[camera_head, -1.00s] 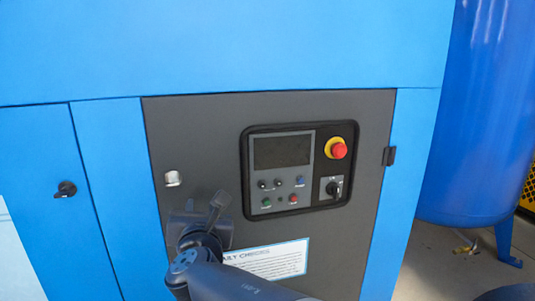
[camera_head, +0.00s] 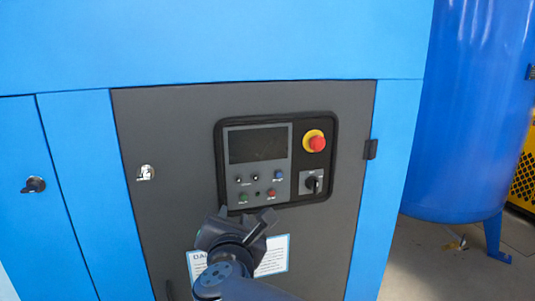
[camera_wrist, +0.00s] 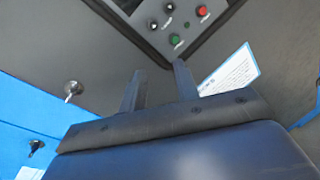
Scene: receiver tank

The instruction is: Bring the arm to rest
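My gripper (camera_head: 246,226) is in front of the grey cabinet door, just below the control panel (camera_head: 274,163) in the head view. It covers part of the white notice (camera_head: 274,254). In the wrist view my gripper (camera_wrist: 157,80) shows two dark fingers standing apart with nothing between them. The grey door lies beyond the fingertips, and the panel's lower corner with its green button (camera_wrist: 175,39) and red button (camera_wrist: 202,11) is above them. I cannot tell the exact gap between the fingers and the door.
A red emergency knob (camera_head: 317,144) and a black rotary switch (camera_head: 314,183) sit on the panel. A silver door lock (camera_head: 146,173) is at the left, a black latch (camera_head: 39,185) farther left. A blue tank (camera_head: 465,120) stands at the right, with open floor (camera_head: 420,270) beside it.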

